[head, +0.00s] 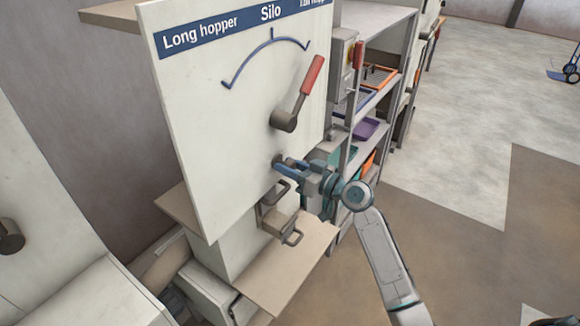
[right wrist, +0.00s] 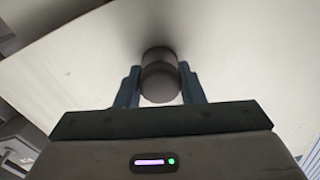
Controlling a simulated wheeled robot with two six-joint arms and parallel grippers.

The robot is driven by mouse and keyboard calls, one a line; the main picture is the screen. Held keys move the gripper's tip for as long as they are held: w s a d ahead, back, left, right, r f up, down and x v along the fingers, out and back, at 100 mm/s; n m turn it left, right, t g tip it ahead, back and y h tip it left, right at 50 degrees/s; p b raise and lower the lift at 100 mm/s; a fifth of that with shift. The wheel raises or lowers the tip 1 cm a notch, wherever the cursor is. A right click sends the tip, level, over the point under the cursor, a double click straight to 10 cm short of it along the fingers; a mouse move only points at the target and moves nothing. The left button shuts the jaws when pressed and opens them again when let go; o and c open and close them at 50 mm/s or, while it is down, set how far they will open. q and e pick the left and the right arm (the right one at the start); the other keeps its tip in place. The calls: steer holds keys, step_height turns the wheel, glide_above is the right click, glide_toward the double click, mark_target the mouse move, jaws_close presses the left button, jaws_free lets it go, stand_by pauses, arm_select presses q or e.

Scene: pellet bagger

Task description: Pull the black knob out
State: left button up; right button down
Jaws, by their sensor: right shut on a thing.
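The black knob (right wrist: 160,78) sticks out of the white panel (right wrist: 85,60) and looks dark grey in the right wrist view. My right gripper (right wrist: 160,88) is shut on it, with one blue finger on each side. In the head view my right gripper (head: 284,166) reaches the lower part of the panel, and its fingers hide most of the knob. How far the knob stands out from the panel is hard to tell. My left gripper is not in view.
A lever with a red handle (head: 312,76) sits above the knob, under a blue arc scale (head: 265,45). Below are a metal bracket (head: 275,215) and a tan shelf (head: 285,268). A rack with trays (head: 380,75) stands behind at right. Open floor lies at the right.

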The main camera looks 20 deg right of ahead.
steer(key=shift+s+d+f+b, duration=0.25)
steer(key=shift+s+d+b, duration=0.1)
steer(key=shift+b, duration=0.2)
steer(key=shift+s+d+r+b, duration=0.2)
steer(key=shift+s+d+b, duration=0.15)
steer(key=shift+s, duration=0.25)
steer(key=c, duration=0.9)
jaws_free()
steer(key=shift+s+d, duration=0.1)
steer(key=shift+c, duration=0.2)
